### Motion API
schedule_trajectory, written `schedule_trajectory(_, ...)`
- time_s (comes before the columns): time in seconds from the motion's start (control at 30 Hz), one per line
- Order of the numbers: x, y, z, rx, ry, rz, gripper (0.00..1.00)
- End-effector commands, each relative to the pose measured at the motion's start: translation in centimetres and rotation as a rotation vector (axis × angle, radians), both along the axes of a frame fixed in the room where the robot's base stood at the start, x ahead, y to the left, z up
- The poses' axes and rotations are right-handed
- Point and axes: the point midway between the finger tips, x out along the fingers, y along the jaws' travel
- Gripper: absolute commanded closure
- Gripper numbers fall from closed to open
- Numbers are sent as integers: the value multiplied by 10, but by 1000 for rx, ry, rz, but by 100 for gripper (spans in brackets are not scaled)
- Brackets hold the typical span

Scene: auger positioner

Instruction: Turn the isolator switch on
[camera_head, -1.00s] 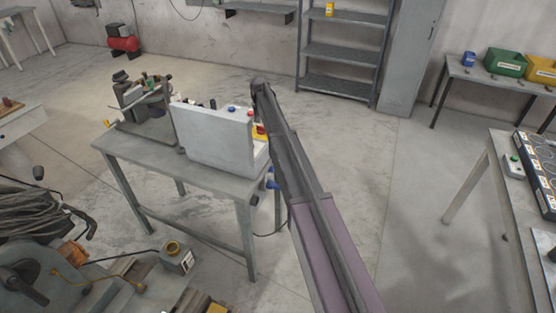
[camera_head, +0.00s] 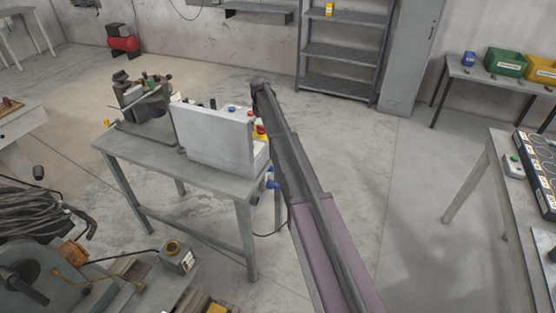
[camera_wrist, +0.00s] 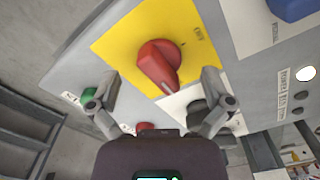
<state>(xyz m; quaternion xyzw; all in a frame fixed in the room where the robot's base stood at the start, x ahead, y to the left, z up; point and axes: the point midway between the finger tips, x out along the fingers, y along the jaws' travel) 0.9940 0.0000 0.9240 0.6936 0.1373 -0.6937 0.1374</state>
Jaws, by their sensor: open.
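The isolator switch is a red rotary knob (camera_wrist: 158,64) on a yellow plate (camera_wrist: 117,48), seen large in the wrist view. In the head view it shows as a small red spot (camera_head: 261,129) at the right end of the grey control box (camera_head: 215,137). My gripper (camera_wrist: 158,88) is open, one finger to each side of the knob's lower part, with visible gaps. I cannot tell how deep the fingertips reach. In the head view my arm hides part of the box's right end, and the fingers are not clear there.
A green button (camera_wrist: 89,95) and a red button (camera_wrist: 145,127) sit near the left finger. A black knob (camera_wrist: 197,108) is close by the right finger. A white lamp (camera_wrist: 305,74) and a blue part (camera_wrist: 290,8) lie farther right. The box stands on a grey table (camera_head: 215,183).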

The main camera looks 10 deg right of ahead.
Motion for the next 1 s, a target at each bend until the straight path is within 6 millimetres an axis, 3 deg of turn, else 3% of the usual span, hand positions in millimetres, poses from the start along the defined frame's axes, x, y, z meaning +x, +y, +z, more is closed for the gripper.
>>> schedule_trajectory(0.83, 0, 0, 0, 0, 0, 551, 0)
schedule_trajectory(1.0, 0, 0, 19, 0, 0, 554, 0)
